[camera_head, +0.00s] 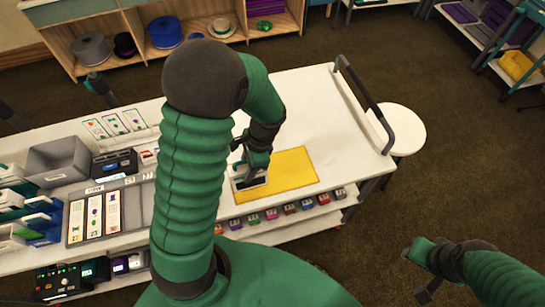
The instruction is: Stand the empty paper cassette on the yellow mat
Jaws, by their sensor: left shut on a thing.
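The yellow mat (290,172) lies flat on the white cart top, right of my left forearm. My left gripper (249,166) is over the mat's left end, pointing down. It is shut on a small pale cassette with a dark face (248,184), taken to be the paper cassette. The cassette is at the mat's left edge; its upper part is hidden by the gripper, and I cannot tell whether it touches the mat. My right gripper (420,271) is off the cart at the lower right, with its fingers apart and nothing seen between them.
A grey bin (58,160), a card tray (75,222) and several white-and-blue cassettes (38,222) crowd the cart's left part. Small coloured items line a lower shelf (290,209). A dark handle (362,100) rises at the cart's right end, beside a white stool (403,130).

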